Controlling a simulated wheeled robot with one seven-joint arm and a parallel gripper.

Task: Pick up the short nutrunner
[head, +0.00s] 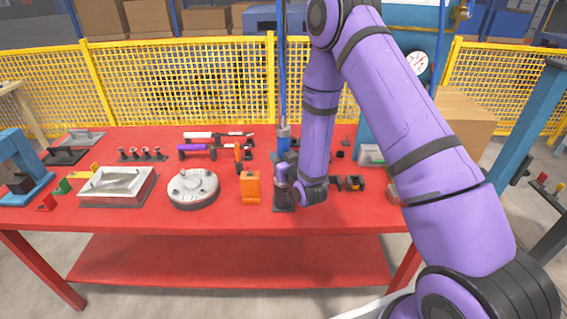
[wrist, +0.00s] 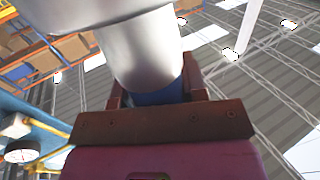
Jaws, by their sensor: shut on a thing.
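The short nutrunner, seemingly the upright tool with a blue body and silver upper end (head: 283,139), is at the right of the middle of the red table. In the wrist view its silver body (wrist: 145,55) fills the upper middle, with a blue part (wrist: 160,97) between the jaws. My gripper (wrist: 155,100) is shut on it at the blue part. I cannot tell whether the tool's lower end touches anything.
An orange block (head: 250,188) stands close left on the red table (head: 230,218). A round grey flange (head: 193,189) and a metal tray (head: 118,184) lie further left. Purple (head: 193,148) and white (head: 198,135) tools lie behind. Yellow fencing (head: 180,85) stands behind the table.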

